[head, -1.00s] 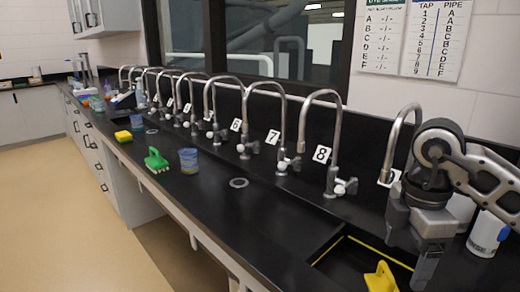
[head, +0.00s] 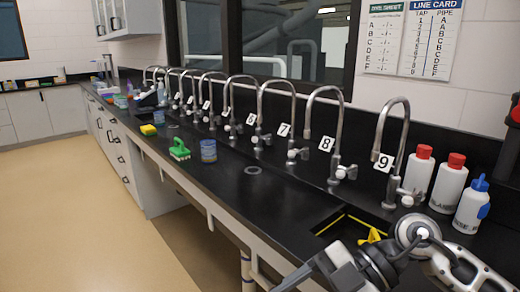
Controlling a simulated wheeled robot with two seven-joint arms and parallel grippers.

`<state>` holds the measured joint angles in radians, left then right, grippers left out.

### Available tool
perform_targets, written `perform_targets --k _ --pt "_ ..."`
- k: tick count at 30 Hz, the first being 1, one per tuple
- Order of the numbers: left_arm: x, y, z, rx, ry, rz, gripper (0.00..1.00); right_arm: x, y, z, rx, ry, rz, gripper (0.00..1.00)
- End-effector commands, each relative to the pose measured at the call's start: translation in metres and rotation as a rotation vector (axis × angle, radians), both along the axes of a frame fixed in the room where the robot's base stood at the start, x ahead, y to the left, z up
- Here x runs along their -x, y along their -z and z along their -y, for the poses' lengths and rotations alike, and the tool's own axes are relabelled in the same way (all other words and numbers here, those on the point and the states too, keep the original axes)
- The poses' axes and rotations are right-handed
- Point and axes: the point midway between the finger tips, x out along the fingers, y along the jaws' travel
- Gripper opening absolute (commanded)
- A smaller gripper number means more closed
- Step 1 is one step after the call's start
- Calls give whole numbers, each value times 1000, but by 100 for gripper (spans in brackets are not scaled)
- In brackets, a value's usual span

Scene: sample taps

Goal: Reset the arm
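My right arm (head: 425,240) comes in at the lower right, in front of the counter's front edge. Its gripper (head: 296,278) points to the lower left and is cut by the bottom edge of the picture. I cannot make out the gap between its fingers, and no held object shows. My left arm and gripper are not in view.
The sink with a yellow rim (head: 345,222) holds a yellow object (head: 371,236), partly hidden by my arm. Tap 9 (head: 384,150) and several bottles (head: 448,184) stand behind. A blue tin (head: 208,151), green brush (head: 179,150) and yellow sponge (head: 148,130) sit farther left.

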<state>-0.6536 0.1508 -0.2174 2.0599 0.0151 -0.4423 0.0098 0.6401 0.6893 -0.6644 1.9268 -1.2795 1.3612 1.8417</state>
Motion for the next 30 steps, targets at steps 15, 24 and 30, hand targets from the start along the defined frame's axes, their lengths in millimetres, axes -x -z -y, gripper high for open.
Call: perform_targets --k 15,24,30 --pt "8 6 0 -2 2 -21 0 -52 89 45 -744 1449 -72 78" --pt "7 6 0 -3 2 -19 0 36 229 82 -161 1761 -315 78" --pt "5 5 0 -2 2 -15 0 60 249 85 -49 1766 -368 78"
